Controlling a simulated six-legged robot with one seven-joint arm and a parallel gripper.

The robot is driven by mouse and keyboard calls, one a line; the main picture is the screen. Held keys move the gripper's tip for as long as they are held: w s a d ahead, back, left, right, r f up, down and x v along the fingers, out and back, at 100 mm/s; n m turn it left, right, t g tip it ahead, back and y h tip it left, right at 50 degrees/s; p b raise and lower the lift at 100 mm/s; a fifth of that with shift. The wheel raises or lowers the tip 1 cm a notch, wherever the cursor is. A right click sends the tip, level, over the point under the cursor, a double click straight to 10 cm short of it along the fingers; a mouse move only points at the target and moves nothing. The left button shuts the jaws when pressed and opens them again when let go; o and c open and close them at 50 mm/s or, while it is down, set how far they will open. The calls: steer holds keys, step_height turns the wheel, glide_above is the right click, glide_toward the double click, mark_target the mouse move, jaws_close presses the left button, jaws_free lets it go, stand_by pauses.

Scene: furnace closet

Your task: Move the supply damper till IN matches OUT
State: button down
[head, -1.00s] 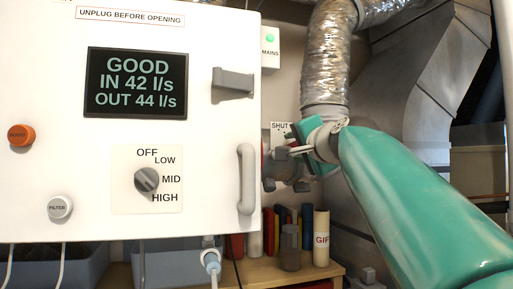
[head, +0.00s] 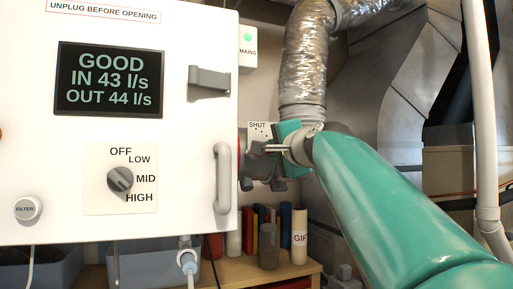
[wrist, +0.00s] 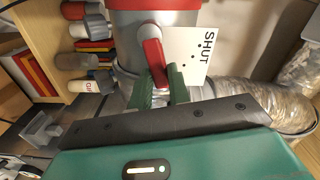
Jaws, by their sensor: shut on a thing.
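The display (head: 108,80) on the white cabinet reads GOOD, IN 43 l/s, OUT 44 l/s. The supply damper's red lever (wrist: 153,58) sits on a grey hub on the duct in the wrist view. My gripper (wrist: 160,80) is shut on that lever, with a green finger on each side. The lever is tilted beside a white SHUT plate (wrist: 187,55) with several dots. In the head view my gripper (head: 279,150) is right of the cabinet, below the silver flexible duct. The plate (head: 259,128) also shows there, and the lever is mostly hidden behind my gripper.
The white cabinet (head: 60,180) with its handle (head: 222,178) stands close left of my gripper. A shelf (head: 225,272) with books and jars lies below. A pale vertical pipe (head: 483,130) stands at the right.

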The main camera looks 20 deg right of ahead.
steer(key=c, duration=1.3)
jaws_free()
steer(key=s, duration=1.3)
steer(key=shift+s, duration=0.35)
steer(key=a+f+n+g+y, duration=0.1)
steer(key=a+f+n+g, duration=0.15)
steer(key=f, duration=0.55)
steer(key=a+f+n+g, duration=0.2)
steer(key=a+f, duration=0.1)
steer(key=f, duration=0.5)
steer(key=s+a+f+n+g, duration=0.2)
steer(key=s+f+n, duration=0.1)
steer(key=f, duration=0.7)
steer(key=s+a+f+n+g, duration=0.2)
steer(key=s+f+n+g, duration=0.1)
steer(key=f, duration=0.8)
steer(key=s+a+f+n+g+h, duration=0.1)
steer(key=s+a+f+n+g, duration=0.1)
steer(key=s+f, duration=0.4)
steer(key=shift+s+a+f+n+g, duration=0.2)
steer(key=shift+f+n, duration=0.5)
steer(key=shift+f, duration=0.65)
steer(key=shift+w+a+f+n+g, duration=0.1)
steer(key=shift+f+n+g, duration=0.15)
steer(key=shift+f+n, duration=0.75)
